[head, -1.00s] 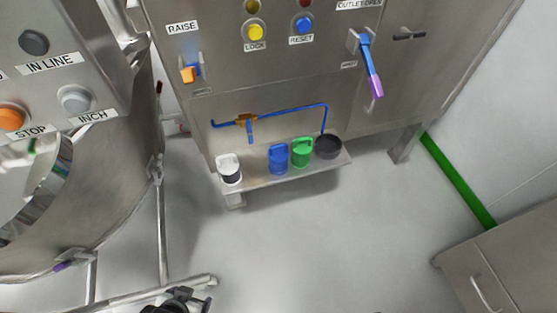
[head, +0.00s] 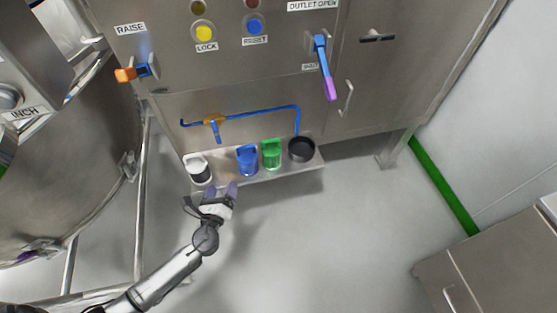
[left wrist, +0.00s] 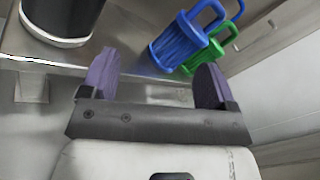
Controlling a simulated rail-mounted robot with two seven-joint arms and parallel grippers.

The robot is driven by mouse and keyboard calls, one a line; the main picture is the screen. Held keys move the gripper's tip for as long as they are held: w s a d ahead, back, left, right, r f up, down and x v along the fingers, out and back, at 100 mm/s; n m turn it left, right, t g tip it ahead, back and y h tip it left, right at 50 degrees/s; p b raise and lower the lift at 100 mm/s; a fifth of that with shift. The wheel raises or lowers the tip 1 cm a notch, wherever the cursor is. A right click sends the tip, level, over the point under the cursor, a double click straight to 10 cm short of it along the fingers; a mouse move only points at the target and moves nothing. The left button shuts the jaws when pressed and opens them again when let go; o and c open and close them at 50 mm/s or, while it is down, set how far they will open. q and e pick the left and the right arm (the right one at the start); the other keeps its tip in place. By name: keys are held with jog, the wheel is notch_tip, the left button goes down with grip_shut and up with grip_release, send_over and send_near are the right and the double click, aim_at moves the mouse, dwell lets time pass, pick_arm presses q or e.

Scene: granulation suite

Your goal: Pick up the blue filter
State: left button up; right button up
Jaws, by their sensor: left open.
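The blue filter (head: 247,160) stands on a low metal shelf (head: 283,173), between a white-and-black container and a green filter. My left gripper (head: 221,189) is at the shelf's front edge, to the left of the blue filter and nearer to me. In the left wrist view the blue filter (left wrist: 178,45), with its loop handle, shows beyond the gap between the purple fingers, toward the right finger. The left gripper (left wrist: 156,78) is open and empty, apart from the filter. My right gripper is not in view.
The green filter (head: 271,154) stands close on the right of the blue one, then a dark round bowl (head: 302,149). The white-and-black container (head: 198,168) is at the shelf's left end. A blue pipe (head: 262,114) runs above. The floor in front is clear.

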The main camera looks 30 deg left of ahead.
aim_at(244, 167)
pick_arm(q)
jog(key=w+m+h, duration=0.1)
jog(key=w+m, duration=0.1)
jog(key=m, duration=0.1)
jog(key=w+d+m+h, duration=0.1)
jog(key=w+m, duration=0.1)
jog(key=w, duration=0.1)
jog(key=w+m+t+h+b, duration=0.1)
jog(key=w+m+h, duration=0.1)
jog(key=w+m, duration=0.1)
jog(key=shift+w+d+m, duration=0.1)
jog(key=shift+d+m, duration=0.1)
jog(key=shift+m, duration=0.1)
jog(key=shift+w+f, duration=0.1)
jog(key=shift+w, duration=0.25)
jog(key=shift+w+a+b, duration=0.25)
jog(key=shift+w+b, duration=0.2)
jog(key=shift+w, duration=0.85)
jog(key=shift+w+a+b, duration=0.25)
jog(key=shift+w+b, duration=0.2)
jog(key=shift+w, duration=0.85)
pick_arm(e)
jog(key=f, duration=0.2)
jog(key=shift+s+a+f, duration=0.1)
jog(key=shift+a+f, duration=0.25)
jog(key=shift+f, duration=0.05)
pick_arm(q)
jog(key=shift+s, duration=0.1)
jog(key=shift+c, duration=0.2)
jog(key=c, duration=0.6)
